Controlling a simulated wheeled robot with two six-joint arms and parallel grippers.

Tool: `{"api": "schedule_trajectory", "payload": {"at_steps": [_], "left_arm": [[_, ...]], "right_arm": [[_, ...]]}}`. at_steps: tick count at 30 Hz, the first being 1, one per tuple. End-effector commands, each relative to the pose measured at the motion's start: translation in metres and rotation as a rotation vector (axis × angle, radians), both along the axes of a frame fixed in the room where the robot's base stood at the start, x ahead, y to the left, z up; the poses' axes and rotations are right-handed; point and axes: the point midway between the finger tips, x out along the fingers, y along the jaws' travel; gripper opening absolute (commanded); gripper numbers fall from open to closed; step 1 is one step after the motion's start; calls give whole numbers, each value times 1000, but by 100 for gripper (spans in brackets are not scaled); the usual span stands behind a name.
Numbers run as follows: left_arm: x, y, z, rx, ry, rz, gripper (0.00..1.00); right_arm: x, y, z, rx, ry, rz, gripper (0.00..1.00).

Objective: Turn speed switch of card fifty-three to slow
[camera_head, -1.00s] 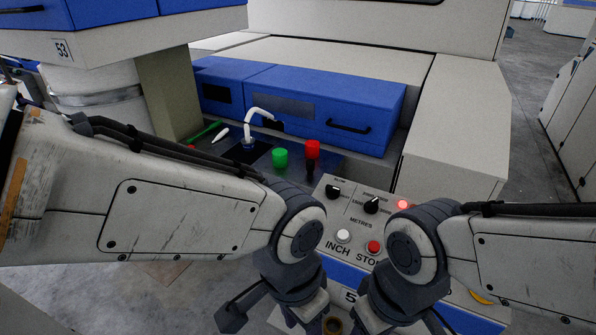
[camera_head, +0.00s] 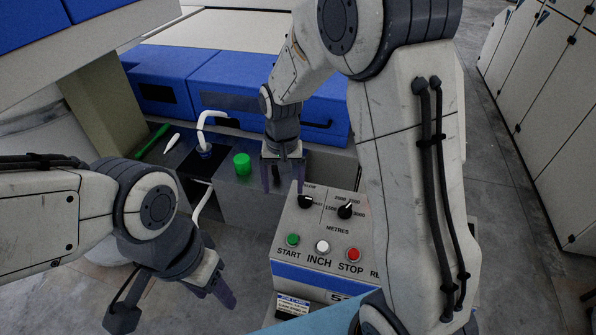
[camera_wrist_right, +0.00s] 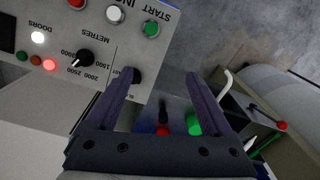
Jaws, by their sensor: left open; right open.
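The speed switch (camera_head: 305,201) is a black rotary knob at the upper left of the grey control panel (camera_head: 280,257), below a small "SLOW" label. Its pointer is too small to read. My right gripper (camera_head: 284,188) hangs open, fingers down, just left of and behind the switch. In the right wrist view the switch (camera_wrist_right: 136,76) lies beside the left-hand finger, partly hidden by it, and the right gripper (camera_wrist_right: 157,82) holds nothing. My left gripper (camera_head: 220,290) is open and empty, low and left of the panel. The panel's front number is partly cut off, starting with 5.
Beside the switch is the metres knob (camera_head: 346,210). Below sit the green start (camera_head: 292,240), white inch (camera_head: 322,246) and red stop (camera_head: 353,255) buttons. A green-topped item (camera_head: 242,164) and a white curved hook (camera_head: 203,130) stand behind left, before blue covers.

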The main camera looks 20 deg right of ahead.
Motion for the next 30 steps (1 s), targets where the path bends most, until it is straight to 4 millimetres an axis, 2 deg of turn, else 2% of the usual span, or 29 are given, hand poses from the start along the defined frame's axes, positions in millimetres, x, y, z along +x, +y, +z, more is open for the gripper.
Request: {"api": "schedule_trajectory", "payload": {"at_steps": [1,3,6,9,14,24,30], "left_arm": [[0,0,19,0,0,0,50],[0,0,27,0,0,1,50],[0,0,34,0,0,1,50],[0,0,36,0,0,1,50],[0,0,42,1,1,0,50],[0,0,61,0,0,-4,50],[0,0,65,0,0,-5,50]], "right_arm": [[16,-21,3,-4,11,-84,85],[32,-42,-5,-9,15,-173,85],[45,-63,-14,-13,16,-255,85],[50,-72,-22,-15,18,-290,85],[50,-72,-42,-15,20,-296,85],[49,-72,-103,-15,20,-292,85],[50,-72,-122,-15,18,-292,85]]}}
